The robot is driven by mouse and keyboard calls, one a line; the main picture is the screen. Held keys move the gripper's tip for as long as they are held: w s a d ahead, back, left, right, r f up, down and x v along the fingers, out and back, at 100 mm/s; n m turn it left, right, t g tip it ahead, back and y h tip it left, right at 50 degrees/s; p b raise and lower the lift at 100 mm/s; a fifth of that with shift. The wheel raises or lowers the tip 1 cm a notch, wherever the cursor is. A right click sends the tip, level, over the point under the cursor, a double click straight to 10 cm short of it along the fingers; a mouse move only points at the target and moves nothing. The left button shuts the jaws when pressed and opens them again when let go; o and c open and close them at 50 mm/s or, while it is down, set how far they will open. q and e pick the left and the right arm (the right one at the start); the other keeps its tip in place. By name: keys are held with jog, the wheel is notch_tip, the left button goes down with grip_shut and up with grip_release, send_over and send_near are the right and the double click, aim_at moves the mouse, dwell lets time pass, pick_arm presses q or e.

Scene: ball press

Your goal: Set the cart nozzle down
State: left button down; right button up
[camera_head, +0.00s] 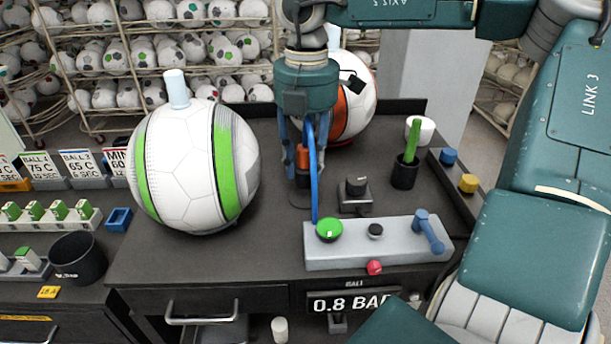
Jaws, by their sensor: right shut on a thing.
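My right gripper (303,172) hangs pointing down over the middle of the dark cart top (270,245). Its blue fingers are shut on the cart nozzle (303,158), a small orange and black piece partly hidden between them. A blue hose (314,180) runs down beside the nozzle toward the grey control panel. The nozzle is upright, just above or at a dark round spot on the cart top; I cannot tell whether it touches. My left gripper is not in view.
A white and green ball (190,165) stands left of the gripper, an orange and white ball (355,105) behind it. The control panel (340,258) with a green button is in front. A small black knob box (356,200) and a black cup (404,178) are at right.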

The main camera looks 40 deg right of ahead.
notch_tip(320, 180, down, 4)
jog(key=shift+r, duration=0.2)
jog(key=shift+f, duration=0.3)
jog(key=o, duration=1.2)
jog(key=shift+r, duration=0.1)
jog(key=shift+r, duration=0.1)
jog(key=shift+r, duration=0.25)
notch_tip(320, 180, up, 12)
jog(key=shift+f, duration=0.15)
jog(key=shift+s+f, duration=0.1)
